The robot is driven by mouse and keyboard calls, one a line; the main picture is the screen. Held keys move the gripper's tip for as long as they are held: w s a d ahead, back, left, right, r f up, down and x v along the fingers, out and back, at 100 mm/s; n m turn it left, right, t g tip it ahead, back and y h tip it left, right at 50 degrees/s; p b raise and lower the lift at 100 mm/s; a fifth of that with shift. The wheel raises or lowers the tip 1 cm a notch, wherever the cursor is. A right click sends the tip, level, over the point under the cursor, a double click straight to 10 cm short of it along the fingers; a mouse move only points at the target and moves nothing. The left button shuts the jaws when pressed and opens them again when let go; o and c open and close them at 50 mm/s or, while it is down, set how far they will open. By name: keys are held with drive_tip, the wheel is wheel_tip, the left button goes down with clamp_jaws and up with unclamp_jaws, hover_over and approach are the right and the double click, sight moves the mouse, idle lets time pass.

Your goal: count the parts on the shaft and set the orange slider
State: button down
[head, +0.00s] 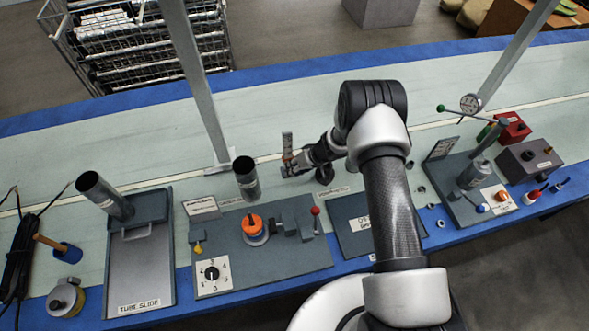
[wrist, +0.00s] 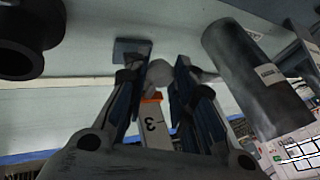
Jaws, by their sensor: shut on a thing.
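My gripper (head: 288,168) is at the middle of the bench, beside an upright narrow post (head: 287,143) with an orange-brown part low on it. In the wrist view my gripper's fingers (wrist: 157,78) are closed around a grey rounded piece and a white numbered strip (wrist: 151,125). The strip shows a 3 and an orange band (wrist: 152,98) near the fingertips. I cannot tell exactly which part the fingers touch. In the head view an orange ring-shaped part (head: 252,224) sits on a round base on the grey station plate. I cannot count the parts on the shaft.
A dark tube (head: 246,178) stands left of my gripper; a dark tube also shows close on the right in the wrist view (wrist: 255,80). A numbered dial (head: 212,275), a red-topped lever (head: 315,212) and a tube slide (head: 140,265) are nearby. A press station (head: 472,180) stands right.

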wheel_tip(320, 180, up, 3)
drive_tip(key=shift+r+p, duration=0.1)
drive_tip(key=shift+p, duration=0.85)
drive_tip(key=c, duration=1.3)
unclamp_jaws()
drive_tip(key=shift+c, duration=0.2)
drive_tip(key=v, duration=1.1)
drive_tip(key=shift+d+r, duration=0.25)
drive_tip(key=shift+r, duration=0.05)
